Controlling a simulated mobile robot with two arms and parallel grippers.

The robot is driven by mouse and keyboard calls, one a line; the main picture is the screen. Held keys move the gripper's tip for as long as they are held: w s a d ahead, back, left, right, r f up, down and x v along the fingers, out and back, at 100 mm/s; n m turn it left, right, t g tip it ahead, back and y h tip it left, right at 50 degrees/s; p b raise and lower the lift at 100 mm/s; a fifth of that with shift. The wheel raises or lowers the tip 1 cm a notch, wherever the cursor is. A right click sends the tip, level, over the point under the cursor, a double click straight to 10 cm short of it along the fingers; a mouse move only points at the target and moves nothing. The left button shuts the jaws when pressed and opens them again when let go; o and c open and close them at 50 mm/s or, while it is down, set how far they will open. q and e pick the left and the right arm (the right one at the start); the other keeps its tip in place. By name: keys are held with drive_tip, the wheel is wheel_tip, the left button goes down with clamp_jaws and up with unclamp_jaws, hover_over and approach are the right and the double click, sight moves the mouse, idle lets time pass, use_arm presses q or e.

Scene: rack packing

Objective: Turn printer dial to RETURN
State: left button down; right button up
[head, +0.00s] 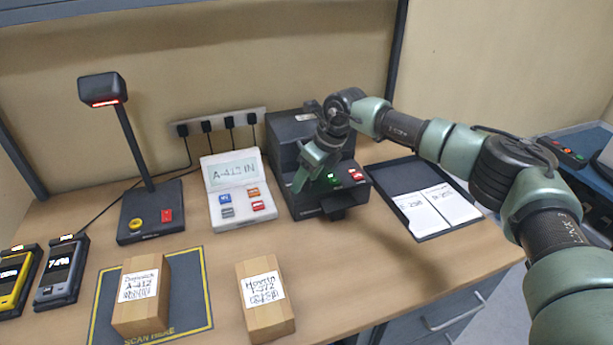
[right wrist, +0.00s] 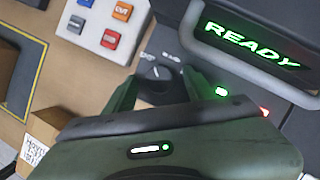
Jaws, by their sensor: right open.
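The printer (head: 286,133) is a dark box at the back middle of the desk, with a green button and a red button on its front. In the right wrist view its display (right wrist: 250,45) reads READY in green. The printer dial (right wrist: 156,73) is a dark round knob with a light pointer mark; the labels by it are too blurred to read. My right gripper (right wrist: 155,85) is open, with its fingers on either side of the dial. In the head view the right gripper (head: 312,180) covers the dial. My left gripper is out of view.
A label console (head: 238,190) reading A-412 IN stands left of the printer. A scanner stand (head: 150,210), two cardboard boxes (head: 141,300) (head: 265,300) and handheld devices (head: 62,270) fill the left and front. A black tray (head: 400,178) with white cards lies to the right.

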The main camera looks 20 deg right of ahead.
drive_tip(key=c, duration=1)
clamp_jaws()
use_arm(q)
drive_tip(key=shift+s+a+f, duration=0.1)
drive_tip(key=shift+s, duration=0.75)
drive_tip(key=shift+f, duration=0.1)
use_arm(e)
drive_tip(key=shift+m, duration=0.3)
drive_tip(key=m+b, duration=0.1)
drive_tip(key=m+h+b, duration=0.1)
drive_tip(key=m, duration=0.1)
drive_tip(key=shift+a+f+m+t+b, duration=0.1)
drive_tip(key=shift+a+m+t+b, duration=0.05)
drive_tip(key=shift+m+t+b, duration=0.2)
drive_tip(key=m+h+b, duration=0.1)
drive_tip(key=m+b, duration=0.1)
drive_tip(key=shift+a+m+t+h, duration=0.1)
drive_tip(key=shift+m+t+h, duration=0.15)
drive_tip(key=shift+m+h, duration=0.1)
use_arm(q)
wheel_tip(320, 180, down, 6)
drive_tip(key=b, duration=0.1)
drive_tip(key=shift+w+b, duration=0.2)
drive_tip(key=shift+b, duration=0.2)
use_arm(e)
drive_tip(key=shift+r+m+h, duration=0.2)
drive_tip(key=shift+m+h, duration=0.05)
drive_tip(key=shift+m, duration=0.65)
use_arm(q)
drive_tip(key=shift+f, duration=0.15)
